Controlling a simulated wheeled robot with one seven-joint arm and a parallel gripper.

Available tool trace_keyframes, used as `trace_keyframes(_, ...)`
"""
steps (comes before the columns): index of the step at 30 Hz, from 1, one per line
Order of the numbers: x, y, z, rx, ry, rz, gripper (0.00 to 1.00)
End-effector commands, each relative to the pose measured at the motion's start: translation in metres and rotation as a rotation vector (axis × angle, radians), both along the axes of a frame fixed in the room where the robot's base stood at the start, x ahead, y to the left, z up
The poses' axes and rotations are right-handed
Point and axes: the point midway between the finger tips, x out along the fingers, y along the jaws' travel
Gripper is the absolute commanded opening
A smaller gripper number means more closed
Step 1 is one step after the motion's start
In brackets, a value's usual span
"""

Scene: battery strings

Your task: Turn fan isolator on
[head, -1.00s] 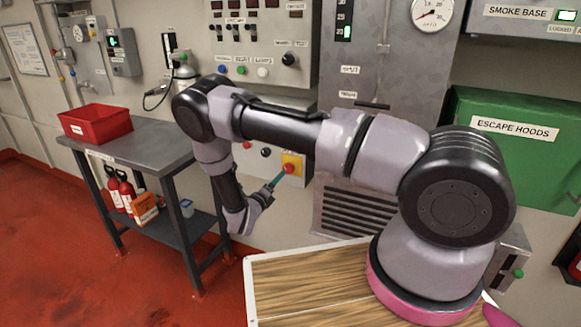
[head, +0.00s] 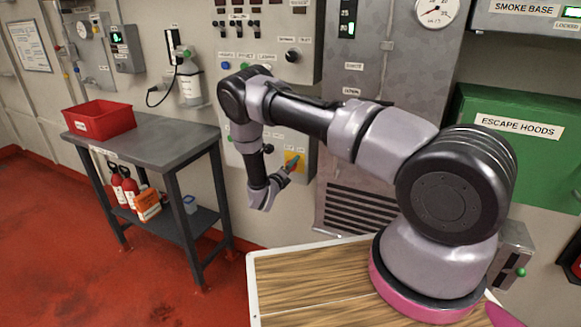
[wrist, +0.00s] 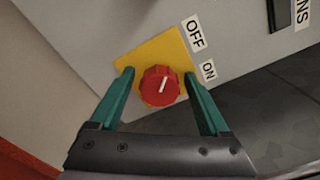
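The isolator is a red rotary knob (wrist: 160,86) with a white pointer line on a yellow square plate (wrist: 136,62). OFF and ON labels (wrist: 208,71) sit beside the plate. In the wrist view the two teal fingers of my gripper (wrist: 160,88) stand on either side of the knob with gaps visible, so the gripper is open around it. The white line points up and slightly right; I cannot tell exactly which label it faces. In the head view the yellow plate (head: 295,160) shows on the lower panel, with my gripper (head: 293,161) covering most of the knob.
A grey table (head: 150,144) with a red bin (head: 98,120) stands at left, with extinguishers (head: 123,187) on its lower shelf. A wooden top (head: 300,283) lies under my arm's base. A vent grille (head: 350,208) is right of the panel. A green escape hoods box (head: 525,160) is farther right.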

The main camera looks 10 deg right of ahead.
Motion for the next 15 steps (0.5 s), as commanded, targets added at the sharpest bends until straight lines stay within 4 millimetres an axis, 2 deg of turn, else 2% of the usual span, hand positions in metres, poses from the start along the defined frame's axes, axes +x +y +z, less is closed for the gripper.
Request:
trace_keyframes(1,-0.0001,0.0001,0.0000,0.000,0.000,0.000,0.59)
trace_keyframes(3,-0.0002,0.0001,0.0000,0.000,0.000,0.000,0.32)
trace_keyframes(6,-0.0002,0.0001,0.0000,0.000,0.000,0.000,0.00)
trace_keyframes(15,-0.0003,0.0010,0.0001,0.031,-0.023,0.002,0.00)
